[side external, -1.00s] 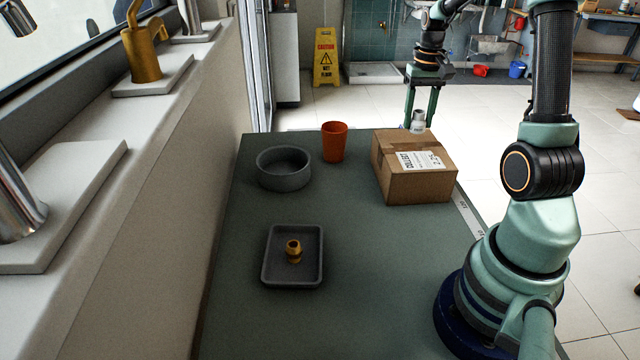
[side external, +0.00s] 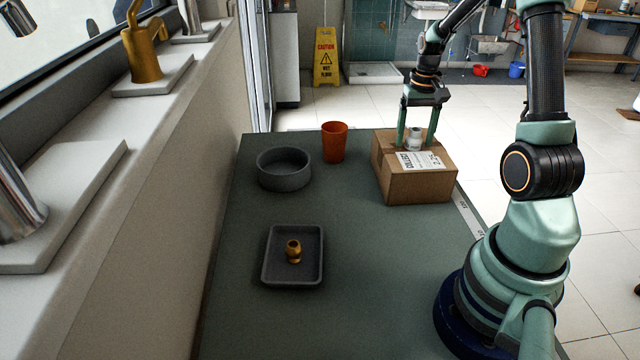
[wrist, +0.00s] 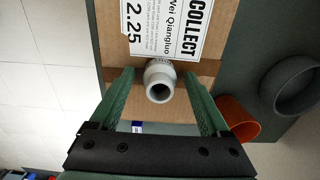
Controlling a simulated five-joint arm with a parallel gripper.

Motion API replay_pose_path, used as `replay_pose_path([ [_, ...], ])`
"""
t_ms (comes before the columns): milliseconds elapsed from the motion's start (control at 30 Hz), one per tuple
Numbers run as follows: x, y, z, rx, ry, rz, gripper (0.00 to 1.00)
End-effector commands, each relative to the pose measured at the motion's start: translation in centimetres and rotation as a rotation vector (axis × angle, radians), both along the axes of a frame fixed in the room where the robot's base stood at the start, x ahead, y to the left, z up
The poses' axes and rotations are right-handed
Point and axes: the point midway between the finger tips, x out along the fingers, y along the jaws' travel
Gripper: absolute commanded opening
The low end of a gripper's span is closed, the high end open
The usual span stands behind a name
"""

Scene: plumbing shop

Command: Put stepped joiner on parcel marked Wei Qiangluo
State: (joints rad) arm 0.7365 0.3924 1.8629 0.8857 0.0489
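The cardboard parcel (side external: 418,185) sits at the right far part of the green table. Its white label reads "Wei Qiangluo" in the wrist view (wrist: 116,60). The pale grey stepped joiner (side external: 414,139) stands upright over the parcel's top and appears to rest on it; it also shows in the wrist view (wrist: 160,82). My gripper (side external: 416,145) reaches down around the joiner, one finger on each side. In the wrist view my gripper (wrist: 158,72) shows small gaps between its fingertips and the joiner, so it looks open. The joiner's underside is hidden.
An orange cup (side external: 334,142) and a round grey bowl (side external: 284,180) stand left of the parcel. A grey tray (side external: 273,273) nearer the front holds a brass fitting (side external: 293,250). The table between tray and parcel is clear. A wall and sill run along the left.

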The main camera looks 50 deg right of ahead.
Motion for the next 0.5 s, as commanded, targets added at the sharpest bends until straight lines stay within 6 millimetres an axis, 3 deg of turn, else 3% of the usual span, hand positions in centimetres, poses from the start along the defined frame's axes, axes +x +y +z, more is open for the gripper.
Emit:
replay_pose_path([
  [267, 0.0, 0.0, 0.3, -0.001, -0.001, 0.0, 0.8],
  [500, 0.1, -0.1, 3.7, -0.005, -0.005, 0.0, 0.8],
])
